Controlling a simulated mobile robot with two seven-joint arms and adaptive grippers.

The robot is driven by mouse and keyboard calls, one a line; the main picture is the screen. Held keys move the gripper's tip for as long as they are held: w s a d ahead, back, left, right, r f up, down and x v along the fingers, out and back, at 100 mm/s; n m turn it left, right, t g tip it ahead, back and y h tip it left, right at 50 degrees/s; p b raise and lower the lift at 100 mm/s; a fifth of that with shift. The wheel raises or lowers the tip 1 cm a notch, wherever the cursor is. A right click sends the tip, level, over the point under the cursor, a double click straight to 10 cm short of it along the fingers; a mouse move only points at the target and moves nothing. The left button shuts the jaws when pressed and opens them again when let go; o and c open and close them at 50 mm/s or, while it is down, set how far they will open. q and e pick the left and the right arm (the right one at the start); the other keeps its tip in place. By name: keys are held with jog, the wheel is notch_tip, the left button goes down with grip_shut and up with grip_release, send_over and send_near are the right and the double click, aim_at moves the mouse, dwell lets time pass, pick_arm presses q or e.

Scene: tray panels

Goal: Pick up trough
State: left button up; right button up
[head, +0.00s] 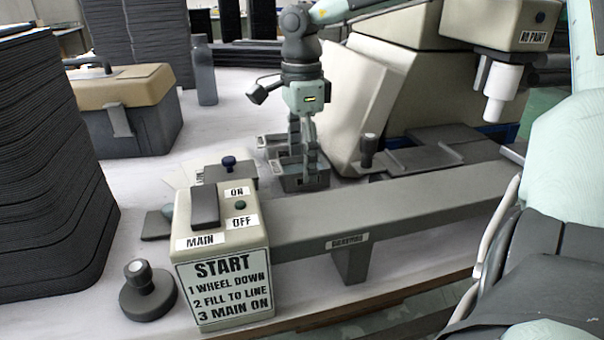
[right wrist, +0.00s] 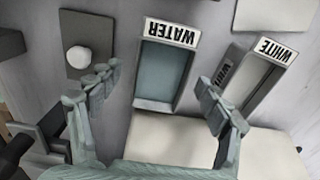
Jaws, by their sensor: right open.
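Two grey open-topped troughs are in view. In the right wrist view, the one labelled WATER (right wrist: 162,75) has a blue-grey inside and lies between my spread fingers. The one labelled WHITE (right wrist: 262,70) lies to its right, tilted in the picture, near the right finger. My right gripper (right wrist: 158,88) is open and empty. In the head view, my right gripper (head: 302,158) points down over the nearer grey trough (head: 305,184), and its fingers hide part of it. The other trough (head: 268,142) shows partly behind. My left gripper is not in view.
A cream control box (head: 222,285) with a START sign and a long grey beam (head: 400,208) stand in front of the troughs. A cream machine (head: 355,105) rises close on the right. A grey knob (head: 148,292) and a toolbox (head: 120,110) stand to the left.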

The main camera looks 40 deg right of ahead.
jog(key=shift+f, duration=0.9)
jog(key=shift+c, duration=0.3)
jog(key=shift+r, duration=0.1)
jog(key=c, duration=1.4)
